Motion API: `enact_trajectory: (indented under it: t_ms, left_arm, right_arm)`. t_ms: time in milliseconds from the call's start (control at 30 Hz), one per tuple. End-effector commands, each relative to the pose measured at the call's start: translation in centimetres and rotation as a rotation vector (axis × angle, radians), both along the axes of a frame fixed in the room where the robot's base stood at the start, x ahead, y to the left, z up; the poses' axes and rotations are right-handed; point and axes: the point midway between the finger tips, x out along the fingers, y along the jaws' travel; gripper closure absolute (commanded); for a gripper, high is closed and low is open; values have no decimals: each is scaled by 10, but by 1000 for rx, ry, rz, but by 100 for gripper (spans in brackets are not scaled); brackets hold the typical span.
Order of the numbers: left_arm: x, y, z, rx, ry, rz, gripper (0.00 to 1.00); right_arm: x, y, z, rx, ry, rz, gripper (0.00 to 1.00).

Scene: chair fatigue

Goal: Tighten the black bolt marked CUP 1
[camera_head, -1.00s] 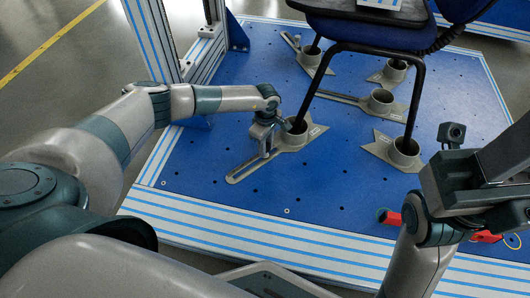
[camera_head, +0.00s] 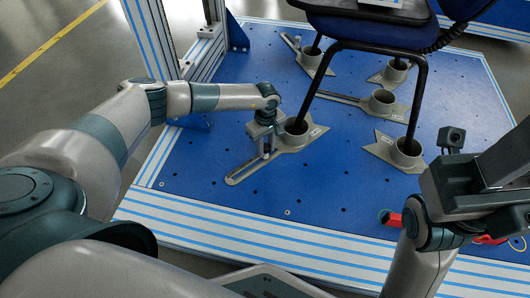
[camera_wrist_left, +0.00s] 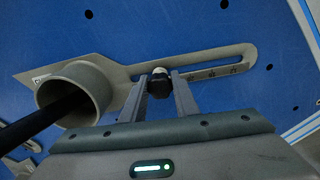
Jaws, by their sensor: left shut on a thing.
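The black bolt (camera_wrist_left: 160,84) stands in the slot of a grey cup bracket (camera_wrist_left: 200,66), beside the round cup (camera_wrist_left: 76,94), in the left wrist view. The fingers of my left gripper (camera_wrist_left: 160,96) are shut on the bolt's head from both sides. In the head view, my left gripper (camera_head: 263,150) points down at the slotted bracket (camera_head: 243,172) nearest me, and the bolt is hidden there. A black chair leg stands in that cup. The bracket's label is too small to read. My right gripper (camera_head: 470,185) is at the right; its fingertips cannot be made out.
More grey cup brackets (camera_head: 382,102) hold the other chair legs on the blue perforated plate (camera_head: 330,200). The chair (camera_head: 370,35) rises behind my left gripper. A metal frame post (camera_head: 150,40) stands at the left. A red item (camera_head: 391,219) shows by my right arm.

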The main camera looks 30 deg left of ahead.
Motion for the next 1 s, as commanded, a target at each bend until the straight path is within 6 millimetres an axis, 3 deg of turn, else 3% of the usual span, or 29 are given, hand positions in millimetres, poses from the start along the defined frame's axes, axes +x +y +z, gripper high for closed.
enact_trajectory:
  t_ms: [67, 100, 133, 567, 1000]
  left_arm:
    - [-1, 0, 0, 1, 2, 1, 96]
    - [-1, 0, 0, 1, 2, 1, 63]
    - [-1, 0, 0, 1, 2, 2, 56]
    - [0, 0, 1, 0, 1, 38, 55]
    - [0, 0, 1, 0, 1, 340, 55]
  right_arm:
    - [0, 0, 0, 0, 0, 0, 61]
    - [0, 0, 0, 0, 0, 0, 61]
    - [0, 0, 0, 0, 0, 0, 61]
    - [0, 0, 4, 0, 0, 0, 61]
    - [0, 0, 24, 0, 0, 0, 61]
